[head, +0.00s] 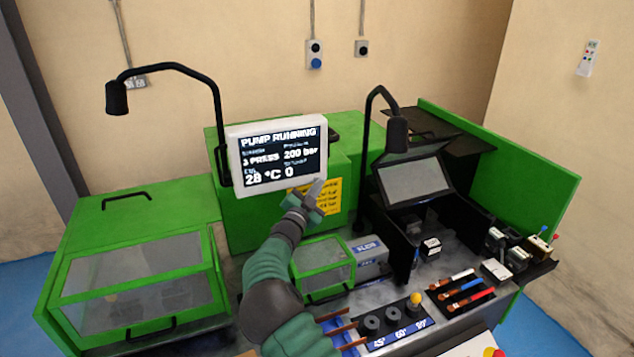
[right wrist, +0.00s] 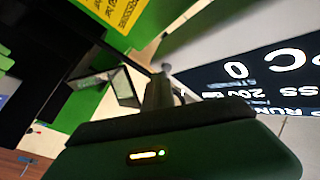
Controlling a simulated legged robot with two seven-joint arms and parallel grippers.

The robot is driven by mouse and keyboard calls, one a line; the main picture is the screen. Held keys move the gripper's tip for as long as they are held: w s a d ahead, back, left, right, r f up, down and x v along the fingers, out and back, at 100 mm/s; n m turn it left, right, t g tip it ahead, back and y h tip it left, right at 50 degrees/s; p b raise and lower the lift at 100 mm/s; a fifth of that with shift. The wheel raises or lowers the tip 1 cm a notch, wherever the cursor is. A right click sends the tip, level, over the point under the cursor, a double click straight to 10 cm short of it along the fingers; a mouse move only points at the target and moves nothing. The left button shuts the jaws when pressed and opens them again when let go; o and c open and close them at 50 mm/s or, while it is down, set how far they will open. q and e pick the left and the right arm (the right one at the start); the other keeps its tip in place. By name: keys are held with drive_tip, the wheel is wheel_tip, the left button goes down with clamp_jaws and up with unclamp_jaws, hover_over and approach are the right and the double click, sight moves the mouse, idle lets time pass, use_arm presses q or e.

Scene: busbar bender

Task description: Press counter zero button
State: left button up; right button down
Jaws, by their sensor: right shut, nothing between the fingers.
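The white-framed display (head: 232,160) stands on the green machine. It reads "PUMP RUNNING", "3 PRESS", "200 bar", "28 °C" and "0". In the right wrist view its dark screen (right wrist: 255,75) fills the right side, turned over, with the "0" nearest my gripper. My right gripper (head: 317,188) is shut and empty just below the display's lower right corner. In the right wrist view its fingers (right wrist: 160,90) point at the display's edge, where a small grey round knob (right wrist: 167,68) shows by the tips. I cannot tell whether they touch. My left gripper is not in view.
A yellow label (head: 328,203) is on the green panel behind my gripper. A black lamp arm (head: 215,100) rises left of the display, another (head: 368,110) to the right. Tools and bars (head: 460,290) lie at front right.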

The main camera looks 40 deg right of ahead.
drive_tip(key=shift+s, duration=0.1)
drive_tip(key=shift+s+a, duration=0.3)
drive_tip(key=shift+s, duration=0.5)
drive_tip(key=shift+s, duration=0.1)
drive_tip(key=shift+s+a+b, duration=0.2)
drive_tip(key=shift+s+a, duration=0.05)
drive_tip(key=shift+s, duration=0.5)
drive_tip(key=shift+s+a+b, duration=0.2)
drive_tip(key=shift+s+a, duration=0.05)
drive_tip(key=shift+s, duration=0.55)
drive_tip(key=shift+s+a+b, duration=0.2)
drive_tip(key=shift+s+a, duration=0.05)
drive_tip(key=shift+s, duration=0.5)
